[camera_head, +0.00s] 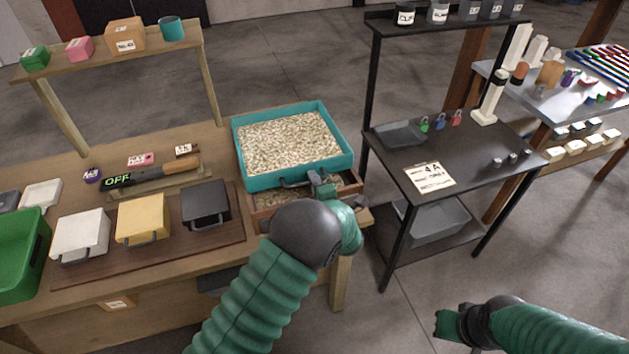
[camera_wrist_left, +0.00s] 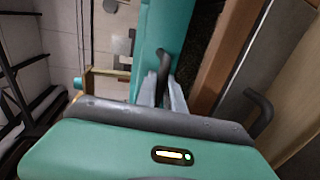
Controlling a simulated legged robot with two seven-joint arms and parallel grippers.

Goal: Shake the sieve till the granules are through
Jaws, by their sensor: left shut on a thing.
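The teal sieve (camera_head: 245,183) is a square box full of pale granules (camera_head: 288,141). It sits over a wooden tray (camera_head: 262,200) at the right end of the wooden bench. Some granules show in the tray below its front edge. My left gripper (camera_head: 318,180) is at the sieve's front side, shut on its dark handle (camera_head: 294,184). The left wrist view shows the fingers (camera_wrist_left: 162,92) on the handle (camera_wrist_left: 163,65) beside the teal wall. My right gripper (camera_head: 452,325) is away from the bench at the lower right; its finger gap is unclear.
White, yellow and black boxes (camera_head: 205,204) stand on a board left of the sieve. Behind them lies a device reading OFF (camera_head: 119,180). A green bin (camera_head: 25,246) is at far left. A black shelf stand (camera_head: 385,170) is close to the sieve's right.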

